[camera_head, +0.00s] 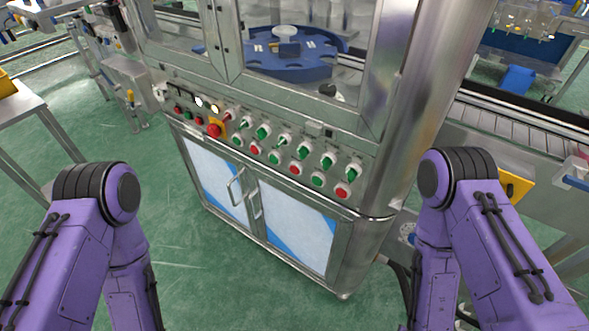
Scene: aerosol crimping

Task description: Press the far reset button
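The control panel (270,139) runs along the front of the steel machine. Further right are selector switches and rows of green buttons (237,140) and red buttons (341,193). I cannot read the labels, so I cannot tell which button is the far reset. My purple arms show at the lower left and lower right, apart from the panel; neither gripper is in view.
Cabinet doors (290,226) with bar handles (237,187) project below the panel. A blue turntable (292,62) stands behind the machine's windows. A conveyor (527,128) runs on the right and a steel table (20,108) stands on the left. Green floor before the cabinet is clear.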

